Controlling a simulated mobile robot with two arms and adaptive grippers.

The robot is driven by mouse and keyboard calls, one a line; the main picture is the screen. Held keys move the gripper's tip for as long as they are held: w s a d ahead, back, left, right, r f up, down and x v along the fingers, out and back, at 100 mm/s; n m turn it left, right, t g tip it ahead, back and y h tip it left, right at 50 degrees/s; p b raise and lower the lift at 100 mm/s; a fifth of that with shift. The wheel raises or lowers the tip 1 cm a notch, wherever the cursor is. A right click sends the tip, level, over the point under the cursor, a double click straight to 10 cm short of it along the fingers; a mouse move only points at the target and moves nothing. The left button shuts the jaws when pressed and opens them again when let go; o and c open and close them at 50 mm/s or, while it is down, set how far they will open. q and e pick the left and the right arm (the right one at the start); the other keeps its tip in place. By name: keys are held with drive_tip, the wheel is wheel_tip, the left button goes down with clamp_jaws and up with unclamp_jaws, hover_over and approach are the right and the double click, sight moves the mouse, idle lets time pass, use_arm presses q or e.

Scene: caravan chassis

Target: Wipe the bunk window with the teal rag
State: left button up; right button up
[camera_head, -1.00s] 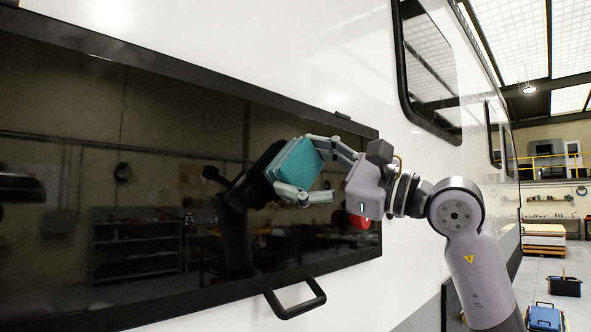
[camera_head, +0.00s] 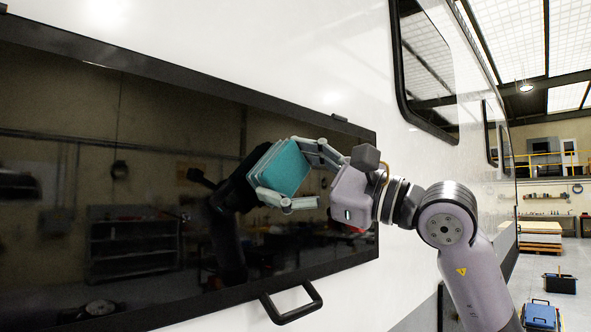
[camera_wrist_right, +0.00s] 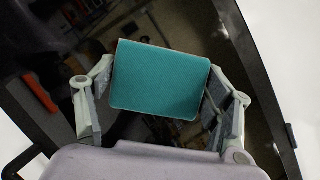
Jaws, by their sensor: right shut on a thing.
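The teal rag (camera_head: 284,168) is a folded pad held in my right gripper (camera_head: 298,177), at the right part of the bunk window (camera_head: 140,190). The window is a wide dark glass pane in a black frame on the white caravan wall, and it mirrors the workshop and my arm. In the right wrist view the rag (camera_wrist_right: 160,80) sits between the two fingers of my right gripper (camera_wrist_right: 162,105), in front of the dark glass. The rag is against or very close to the glass; I cannot tell if it touches. My left gripper is not in view.
A black handle (camera_head: 292,303) sticks out below the window's frame. A second window (camera_head: 424,65) is higher on the wall to the right. A blue toolbox (camera_head: 540,315) and a black tool tote (camera_head: 559,283) stand on the floor at far right.

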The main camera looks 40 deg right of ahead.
sight(276, 171)
drive_tip(key=shift+a+p, duration=0.35)
drive_tip(key=shift+a, duration=0.45)
drive_tip(key=shift+s+a, duration=0.1)
drive_tip(key=shift+a, duration=0.6)
drive_tip(key=shift+s+a+p, duration=0.1)
drive_tip(key=shift+a+p, duration=0.8)
drive_tip(key=shift+a, duration=0.9)
drive_tip(key=shift+s+a+p, duration=0.1)
drive_tip(key=shift+a+p, duration=0.3)
drive_tip(key=shift+a, duration=0.4)
drive_tip(key=shift+s+a, duration=0.1)
drive_tip(key=shift+a, duration=0.75)
